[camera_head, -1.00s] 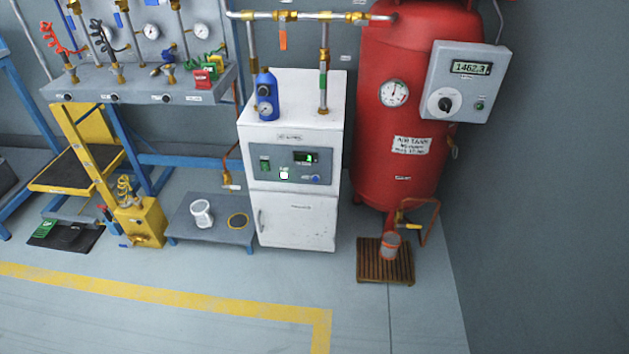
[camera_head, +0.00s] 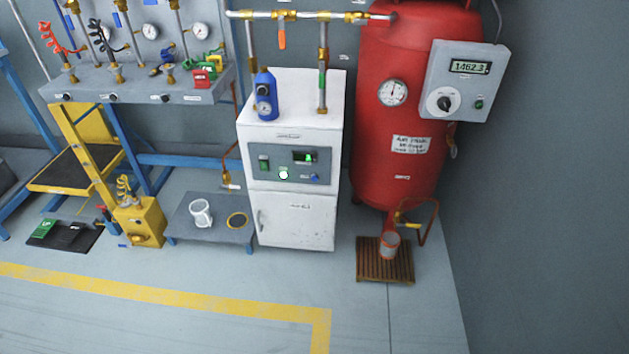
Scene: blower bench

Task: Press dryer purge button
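The dryer (camera_head: 295,215) is a white cabinet standing on the floor in the middle of the head view. Its grey control panel (camera_head: 275,164) carries a green switch (camera_head: 264,163) at left and a small dark display (camera_head: 305,157) with green on it. Below the display are a round white button (camera_head: 283,175) and a small blue button (camera_head: 314,177). The labels are too small to read, so I cannot tell which is the purge button. Neither of my grippers is in view, and nothing covers the panel.
A red air tank (camera_head: 405,120) with a grey control box (camera_head: 462,82) stands right of the dryer. A low table (camera_head: 215,228) with a white cup (camera_head: 201,213) stands to the left. A slatted wooden mat (camera_head: 372,262) lies at right. The floor in front is clear.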

